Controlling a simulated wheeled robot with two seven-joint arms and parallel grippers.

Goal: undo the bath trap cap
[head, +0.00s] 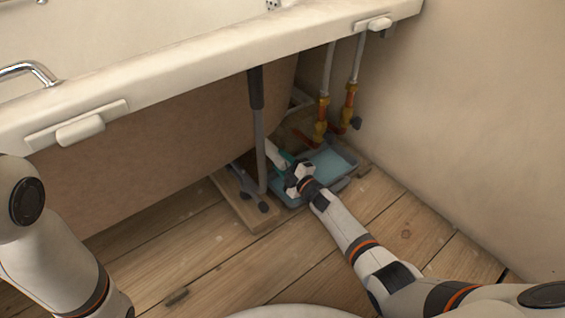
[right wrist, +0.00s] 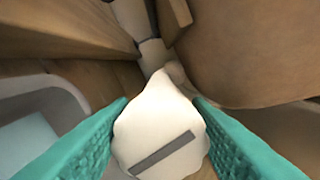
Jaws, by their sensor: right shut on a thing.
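The bath trap cap (right wrist: 160,118) is white with a lobed rim and a grey bar across its face. It fills the middle of the right wrist view, at the near end of the white trap pipe (right wrist: 153,55). My right gripper (head: 283,160) reaches under the bath, and its teal fingers (right wrist: 160,106) are shut on the cap from both sides. I cannot tell whether the cap is still seated on the trap. In the head view my gripper mostly hides the cap. My left arm shows at the left edge, but its gripper is outside the view.
A blue-grey tray (head: 343,160) lies on the floorboards below and beside my right gripper. A bath leg (head: 260,150) stands on a wooden board (head: 230,200) just left of it. The bath rim (head: 200,75) overhangs.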

